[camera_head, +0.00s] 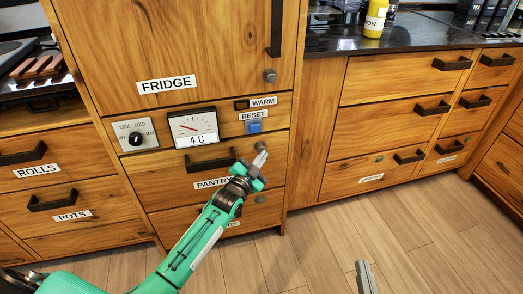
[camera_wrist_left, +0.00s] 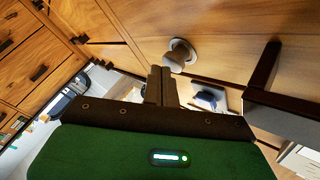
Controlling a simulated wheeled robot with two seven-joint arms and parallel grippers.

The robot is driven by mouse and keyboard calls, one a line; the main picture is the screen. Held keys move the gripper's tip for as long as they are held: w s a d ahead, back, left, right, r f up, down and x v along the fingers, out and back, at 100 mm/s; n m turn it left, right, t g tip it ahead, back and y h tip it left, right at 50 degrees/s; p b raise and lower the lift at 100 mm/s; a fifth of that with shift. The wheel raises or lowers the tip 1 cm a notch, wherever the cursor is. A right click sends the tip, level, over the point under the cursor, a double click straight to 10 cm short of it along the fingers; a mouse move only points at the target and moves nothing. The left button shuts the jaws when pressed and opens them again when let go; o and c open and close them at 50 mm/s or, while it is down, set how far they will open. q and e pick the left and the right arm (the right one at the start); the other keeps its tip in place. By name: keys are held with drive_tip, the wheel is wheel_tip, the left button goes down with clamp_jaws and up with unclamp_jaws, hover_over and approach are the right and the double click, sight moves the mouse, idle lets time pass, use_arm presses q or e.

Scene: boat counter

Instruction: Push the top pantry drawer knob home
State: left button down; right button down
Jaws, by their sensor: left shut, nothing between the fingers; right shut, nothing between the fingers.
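The top pantry drawer (camera_head: 165,187), labelled PANTRY, has a dark bar handle (camera_head: 211,164) and sits below the fridge panel. In the left wrist view its round grey knob (camera_wrist_left: 181,55) stands out from the wooden face. My left gripper (camera_head: 259,161) is shut and empty in front of the drawer's right end. In the wrist view its fingertips (camera_wrist_left: 160,72) are right beside the knob; I cannot tell if they touch it. In the head view the gripper largely covers that spot. My right gripper (camera_head: 366,278) is shut and empty, low over the floor.
A lower drawer with its own knob (camera_head: 260,198) is just beneath. Above are a gauge (camera_head: 193,127), a dial (camera_head: 135,138), a blue RESET button (camera_head: 254,126) and the fridge door knob (camera_head: 270,76). Wooden floor (camera_head: 335,235) is clear to the right.

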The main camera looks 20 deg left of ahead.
use_arm(q)
drive_tip(key=shift+w+a+r, duration=0.35)
drive_tip(key=shift+a+r, duration=0.05)
drive_tip(key=shift+a, duration=0.2)
drive_tip(key=shift+w+a+r, duration=0.3)
drive_tip(key=shift+a+r, duration=0.1)
drive_tip(key=shift+a, duration=0.2)
drive_tip(key=shift+s+d+p, duration=0.1)
drive_tip(key=shift+d+p, duration=0.3)
drive_tip(key=shift+p, duration=0.15)
drive_tip(key=shift+f, duration=0.15)
drive_tip(key=shift+s+d+f+p, duration=0.3)
drive_tip(key=shift+s+d+p, duration=0.45)
drive_tip(key=shift+s, duration=0.2)
drive_tip(key=shift+s+d+f+p, duration=0.3)
drive_tip(key=shift+s+d+p, duration=0.45)
drive_tip(key=shift+s, duration=0.15)
drive_tip(key=shift+s, duration=0.1)
